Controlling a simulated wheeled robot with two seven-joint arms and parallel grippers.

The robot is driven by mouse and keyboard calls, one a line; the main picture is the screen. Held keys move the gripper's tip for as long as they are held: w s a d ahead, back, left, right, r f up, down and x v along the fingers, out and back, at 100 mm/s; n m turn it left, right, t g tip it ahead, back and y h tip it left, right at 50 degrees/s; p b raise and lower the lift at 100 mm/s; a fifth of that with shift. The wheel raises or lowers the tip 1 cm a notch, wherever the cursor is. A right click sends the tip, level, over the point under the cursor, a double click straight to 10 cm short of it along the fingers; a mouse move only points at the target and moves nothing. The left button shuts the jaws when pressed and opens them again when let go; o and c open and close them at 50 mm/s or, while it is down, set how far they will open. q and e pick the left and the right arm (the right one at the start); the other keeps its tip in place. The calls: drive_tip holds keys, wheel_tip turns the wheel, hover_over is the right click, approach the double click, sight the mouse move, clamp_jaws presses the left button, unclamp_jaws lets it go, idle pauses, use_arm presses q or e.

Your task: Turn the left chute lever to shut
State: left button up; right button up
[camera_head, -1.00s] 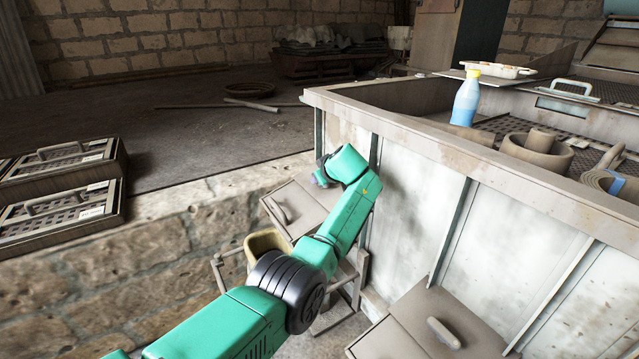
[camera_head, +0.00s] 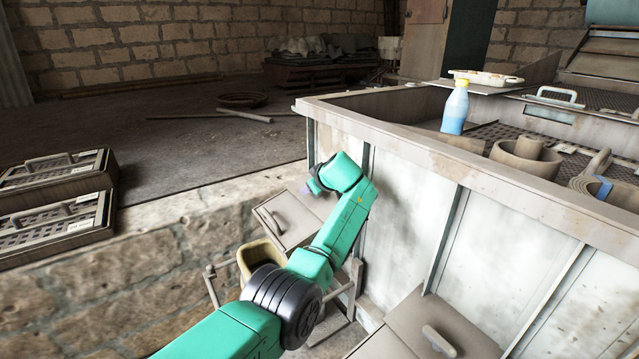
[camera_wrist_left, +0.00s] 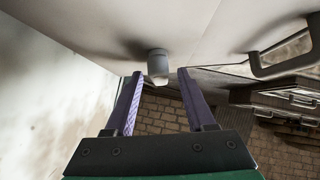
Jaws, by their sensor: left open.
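The left chute (camera_head: 300,212) is a grey sloping box against the pale metal wall, with a short lever (camera_head: 268,220) on its face. My left arm reaches up over it from the bottom of the head view. My left gripper (camera_head: 312,189) is small and partly hidden by its wrist there, near the chute's upper edge. In the left wrist view my left gripper (camera_wrist_left: 160,82) is open, its two purple fingers apart. A rounded grey lever end (camera_wrist_left: 158,66) shows between the fingertips, without clear contact. My right gripper is out of view.
A second chute (camera_head: 405,318) with its own lever (camera_head: 437,339) stands at the lower right. A tan pot (camera_head: 250,262) sits by my arm. The floor behind is mostly open.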

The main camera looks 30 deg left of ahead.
use_arm(q)
drive_tip(key=b+v, duration=0.1)
drive_tip(key=v, duration=1.3)
drive_tip(key=shift+f, duration=0.15)
